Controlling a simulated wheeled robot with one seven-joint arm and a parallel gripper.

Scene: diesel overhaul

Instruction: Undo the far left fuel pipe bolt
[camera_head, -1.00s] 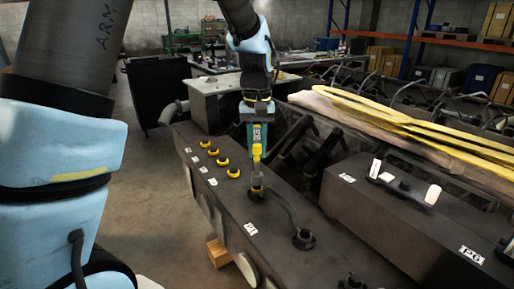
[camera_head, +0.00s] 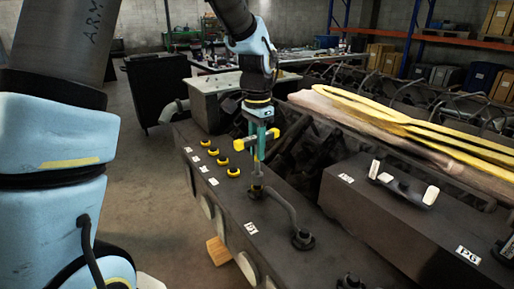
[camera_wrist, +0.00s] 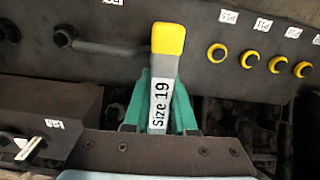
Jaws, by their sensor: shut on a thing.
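A size 19 wrench (camera_wrist: 165,80), grey with yellow ends, is held between the teal fingers of my gripper (camera_head: 257,138). In the head view its yellow handle (camera_head: 243,143) spans left to right and its shaft (camera_head: 257,172) points straight down. The pipe also shows in the wrist view (camera_wrist: 105,47), passing behind the wrench.
Several yellow-ringed fittings (camera_head: 233,172) line the dark engine top (camera_head: 225,195) beyond the wrench. The pipe's other end flange (camera_head: 303,240) is nearer. A dark block (camera_head: 385,215) with a handle-like part stands at right. Yellow straps (camera_head: 400,120) lie behind it.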

